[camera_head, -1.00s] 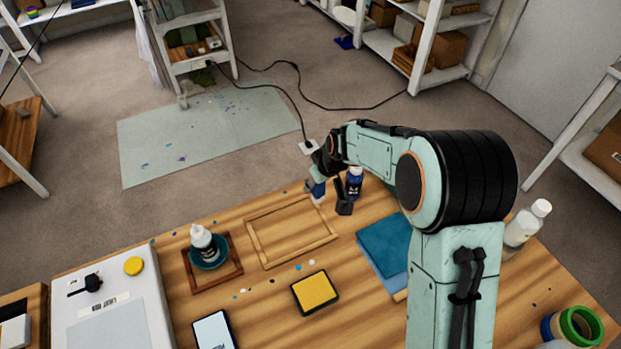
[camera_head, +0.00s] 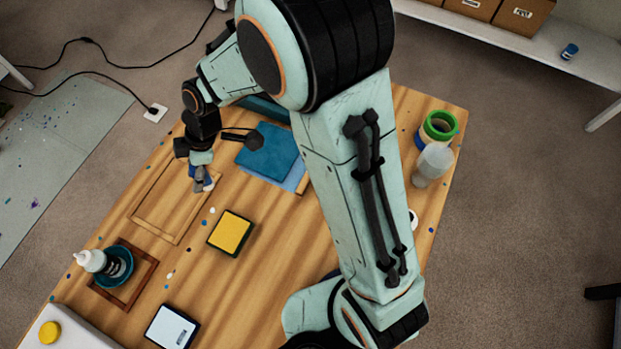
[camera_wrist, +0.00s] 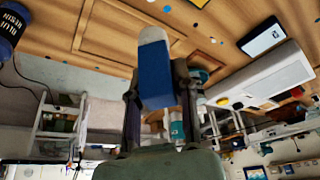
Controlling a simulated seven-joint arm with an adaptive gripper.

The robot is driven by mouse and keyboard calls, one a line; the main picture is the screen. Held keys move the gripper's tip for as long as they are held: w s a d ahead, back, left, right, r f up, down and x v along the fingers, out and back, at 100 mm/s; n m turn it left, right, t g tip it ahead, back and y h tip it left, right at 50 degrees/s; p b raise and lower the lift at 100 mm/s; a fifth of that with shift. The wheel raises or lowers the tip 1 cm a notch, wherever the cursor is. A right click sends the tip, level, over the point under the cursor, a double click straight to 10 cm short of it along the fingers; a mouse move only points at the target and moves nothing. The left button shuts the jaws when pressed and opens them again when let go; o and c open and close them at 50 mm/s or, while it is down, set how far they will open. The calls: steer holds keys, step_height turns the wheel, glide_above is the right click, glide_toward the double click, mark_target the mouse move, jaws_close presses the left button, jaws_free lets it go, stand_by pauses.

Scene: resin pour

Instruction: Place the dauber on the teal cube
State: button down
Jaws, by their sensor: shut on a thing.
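The dauber (camera_wrist: 155,72) has a blue body and a pale rounded tip. In the wrist view my gripper (camera_wrist: 158,92) is shut on its blue body, with the tip sticking out past the fingers. In the head view my gripper (camera_head: 200,172) holds it over the wooden table, near the right side of an empty wooden frame (camera_head: 148,224). I cannot make out a teal cube for certain. A dark teal shape (camera_head: 262,106) shows partly behind my arm, above the blue-teal cloths; most of it is hidden.
Blue-teal cloths (camera_head: 268,152) lie right of my gripper. A yellow pad (camera_head: 231,233) in a dark case sits nearer. A blue resin bottle (camera_wrist: 8,28) stands at the wrist view's left edge. Tape rolls (camera_head: 438,127) lie right.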

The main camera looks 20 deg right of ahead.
steer(key=s+d+r, duration=0.1)
steer(key=s+d, duration=0.2)
steer(key=d, duration=0.9)
steer(key=s+d, duration=0.3)
steer(key=d, duration=1)
steer(key=shift+m, duration=0.4)
steer(key=f, duration=0.7)
steer(key=shift+s+d+f, duration=0.1)
steer(key=shift+d+f, duration=0.05)
steer(key=shift+d, duration=0.1)
steer(key=shift+f, duration=0.15)
steer(key=c, duration=0.9)
jaws_free()
steer(key=shift+f, duration=0.15)
